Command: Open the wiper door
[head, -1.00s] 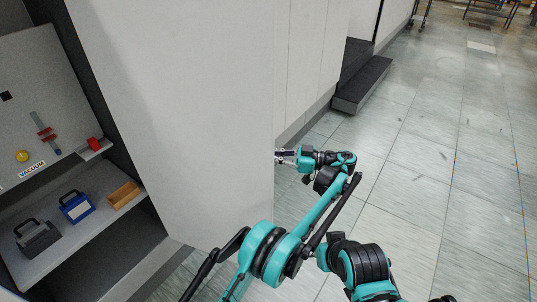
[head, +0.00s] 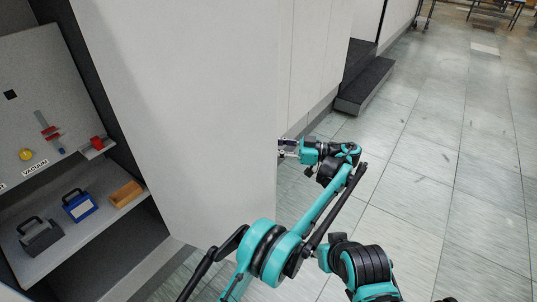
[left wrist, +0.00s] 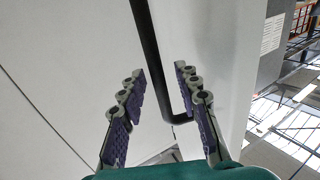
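The white door panel (head: 190,110) fills the middle of the head view and stands swung open from the cabinet. A black bar handle (left wrist: 147,45) runs down the door's outer face in the left wrist view and bends at its lower end. My left gripper (head: 284,147) is at the door's right edge in the head view, its tips partly hidden behind the panel. In the left wrist view my left gripper (left wrist: 162,72) has its fingers apart, with the handle passing between them and no firm grip showing. My right gripper is not in view.
The cabinet's lower shelf (head: 90,235) holds a grey box (head: 40,236), a blue box (head: 78,205) and an orange tray (head: 126,193). A board with tools hangs above. A dark step (head: 365,88) stands beyond the door. The tiled floor (head: 430,200) at right is clear.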

